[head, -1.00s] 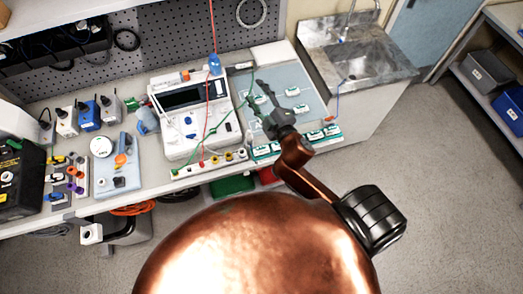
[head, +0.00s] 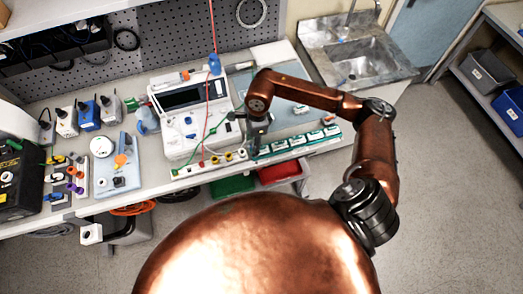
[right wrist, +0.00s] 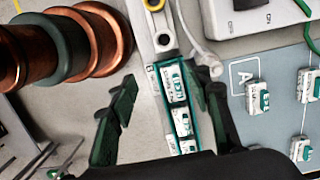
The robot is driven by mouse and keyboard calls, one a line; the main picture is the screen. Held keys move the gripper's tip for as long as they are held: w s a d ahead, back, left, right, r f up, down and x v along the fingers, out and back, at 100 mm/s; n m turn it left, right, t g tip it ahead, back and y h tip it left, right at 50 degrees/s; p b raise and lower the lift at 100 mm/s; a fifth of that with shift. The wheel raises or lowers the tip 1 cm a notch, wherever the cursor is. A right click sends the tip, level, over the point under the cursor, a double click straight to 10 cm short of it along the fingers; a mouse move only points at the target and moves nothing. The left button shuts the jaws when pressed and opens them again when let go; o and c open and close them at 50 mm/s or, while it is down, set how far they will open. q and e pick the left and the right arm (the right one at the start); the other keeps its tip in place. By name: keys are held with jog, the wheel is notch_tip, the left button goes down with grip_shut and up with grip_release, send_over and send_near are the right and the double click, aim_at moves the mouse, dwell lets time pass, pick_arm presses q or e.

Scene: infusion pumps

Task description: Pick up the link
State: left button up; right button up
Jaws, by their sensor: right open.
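Several small white-and-green links sit in a row in a teal-edged rack (head: 299,155) along the bench's front edge. One link (head: 314,136) shows clear of my arm in the head view. In the right wrist view the row runs between my fingers, with one link (right wrist: 180,120) near the middle. My right gripper (head: 257,135) is open above the left end of the rack. In the right wrist view its two dark fingers (right wrist: 165,105) stand apart on either side of the row, holding nothing. Whether they touch a link I cannot tell. My left gripper is out of view.
More links, such as one (right wrist: 258,97), lie on a blue-grey mat (right wrist: 275,125). A white instrument (head: 190,98) with red and green leads stands left of my gripper. A terminal strip (head: 210,162) adjoins the rack. A sink (head: 360,65) is at the right.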

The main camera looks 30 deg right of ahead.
aim_at(261, 150)
jog(key=d, duration=0.1)
jog(key=d+h, duration=0.1)
jog(key=d, duration=0.1)
jog(key=shift+w+d, duration=0.25)
jog(key=shift+d, duration=0.05)
jog(key=shift+f, duration=0.95)
jog(key=f+p, duration=0.1)
jog(key=f, duration=0.1)
jog(key=f+p, duration=0.1)
jog(key=f, duration=0.2)
jog(key=shift+s+d+f, duration=0.2)
jog(key=shift+f, duration=0.1)
jog(key=shift+c, duration=0.4)
grip_shut()
jog(key=shift+r, duration=0.15)
